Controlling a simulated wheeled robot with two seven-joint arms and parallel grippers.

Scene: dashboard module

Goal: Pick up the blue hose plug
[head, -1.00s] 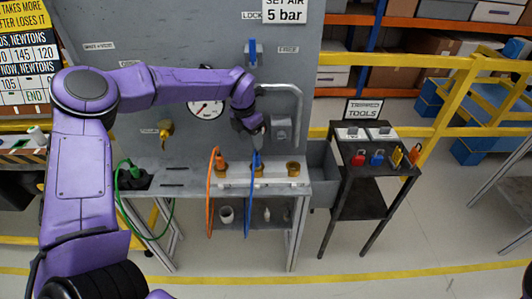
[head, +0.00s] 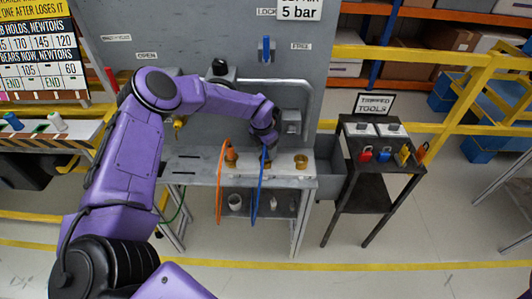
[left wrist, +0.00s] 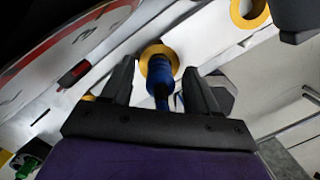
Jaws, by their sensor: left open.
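The blue hose plug (left wrist: 159,72) is in the middle of the left wrist view, with a yellow-gold ring (left wrist: 148,60) around its far end. My left gripper (left wrist: 158,78) is open, with one dark finger on each side of the plug. I see a gap between plug and fingers. In the head view my left gripper (head: 265,141) is low over the middle socket of the bench and hides most of the plug. The blue hose (head: 258,195) hangs down in front of the bench. My right gripper is not in view.
An orange hose (head: 220,185) with its plug (head: 231,155) is just left of the blue one. An empty brass socket (head: 301,161) is to the right. A grey pipe handle (head: 290,82) is on the panel behind. A black tool stand (head: 375,165) is further right.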

